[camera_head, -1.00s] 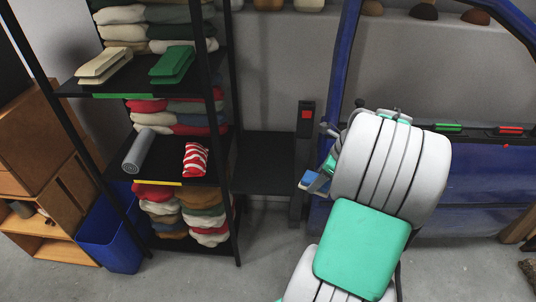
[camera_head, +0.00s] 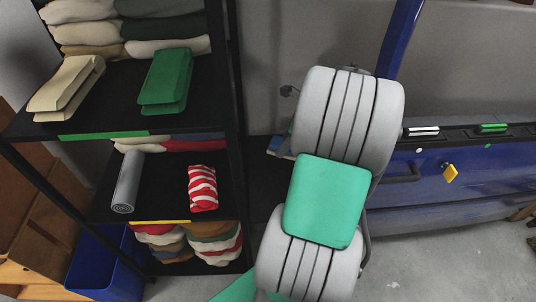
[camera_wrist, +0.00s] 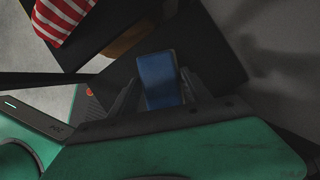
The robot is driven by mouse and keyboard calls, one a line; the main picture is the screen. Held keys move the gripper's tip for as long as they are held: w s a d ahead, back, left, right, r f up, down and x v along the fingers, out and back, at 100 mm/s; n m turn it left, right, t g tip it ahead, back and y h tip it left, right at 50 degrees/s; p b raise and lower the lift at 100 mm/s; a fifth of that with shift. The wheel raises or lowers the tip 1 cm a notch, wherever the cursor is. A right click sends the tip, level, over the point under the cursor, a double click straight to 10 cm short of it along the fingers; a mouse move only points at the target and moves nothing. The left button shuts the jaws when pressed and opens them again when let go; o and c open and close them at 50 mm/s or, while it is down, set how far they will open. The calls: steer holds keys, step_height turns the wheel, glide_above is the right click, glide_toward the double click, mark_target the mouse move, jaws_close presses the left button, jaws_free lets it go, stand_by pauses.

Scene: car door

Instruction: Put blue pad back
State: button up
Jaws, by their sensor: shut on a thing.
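My gripper (camera_wrist: 160,88) is shut on the blue pad (camera_wrist: 161,78) in the wrist view, with one dark finger on each side of it. In the head view my arm hides the gripper and most of the pad; only a small bluish edge shows left of the arm. The held pad is in front of the black shelf rack (camera_head: 238,100), near its right side. I cannot tell from these frames whether the pad touches anything below it.
The rack's green-marked shelf (camera_head: 105,137) holds a beige pad (camera_head: 65,88) and a green pad (camera_head: 166,80). A blue bin (camera_head: 105,275) stands lower left; a blue car door (camera_head: 470,165) is right.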

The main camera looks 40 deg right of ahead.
steer(key=shift+w+f, duration=0.25)
step_height(320, 180, down, 10)
steer(key=b, duration=0.3)
steer(key=shift+s+d+r, duration=0.1)
steer(key=shift+d+r, duration=0.05)
steer(key=shift+r, duration=0.05)
steer(key=o, duration=1.2)
steer(key=shift+r, duration=0.15)
steer(key=p+v, duration=0.3)
steer(key=v, duration=0.9)
steer(key=shift+s+p, duration=0.15)
steer(key=shift+p, duration=0.2)
